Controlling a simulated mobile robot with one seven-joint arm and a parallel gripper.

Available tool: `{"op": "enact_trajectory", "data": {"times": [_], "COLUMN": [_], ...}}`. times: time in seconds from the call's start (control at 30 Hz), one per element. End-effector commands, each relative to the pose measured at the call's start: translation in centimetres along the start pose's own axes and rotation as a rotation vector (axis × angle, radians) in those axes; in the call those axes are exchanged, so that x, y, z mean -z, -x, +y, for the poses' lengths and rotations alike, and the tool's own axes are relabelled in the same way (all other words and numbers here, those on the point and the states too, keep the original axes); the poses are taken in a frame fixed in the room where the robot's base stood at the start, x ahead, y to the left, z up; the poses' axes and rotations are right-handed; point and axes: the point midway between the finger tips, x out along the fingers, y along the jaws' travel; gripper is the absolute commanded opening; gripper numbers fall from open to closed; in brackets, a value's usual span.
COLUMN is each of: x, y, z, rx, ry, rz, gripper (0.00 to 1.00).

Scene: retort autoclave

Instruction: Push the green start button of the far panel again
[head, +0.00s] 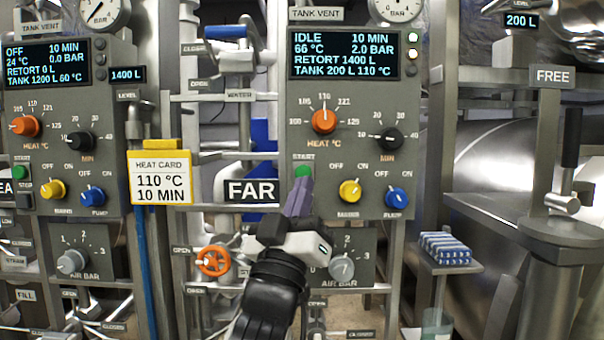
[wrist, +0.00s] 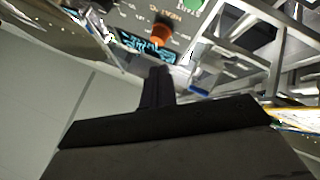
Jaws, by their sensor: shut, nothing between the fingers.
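In the wrist view the fingers (wrist: 157,75) point up towards the panel, and the green button (wrist: 193,5) shows at the top edge.
The heat knob (head: 324,121) is orange; a yellow knob (head: 350,191) and a blue knob (head: 397,197) sit right of the button. A similar panel (head: 60,110) stands left, beside a yellow heat card (head: 160,175). An orange valve wheel (head: 214,261) is below left. A lever (head: 570,140) stands right.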

Motion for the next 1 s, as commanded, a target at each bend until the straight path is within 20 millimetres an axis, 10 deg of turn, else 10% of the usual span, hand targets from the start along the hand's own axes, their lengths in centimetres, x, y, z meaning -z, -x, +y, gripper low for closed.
{"op": "enact_trajectory", "data": {"times": [1.0], "x": [-4.4], "y": [-6.1], "z": [-4.4], "rx": [0.001], "ry": [0.000], "rz": [0.000], "gripper": [0.00]}}
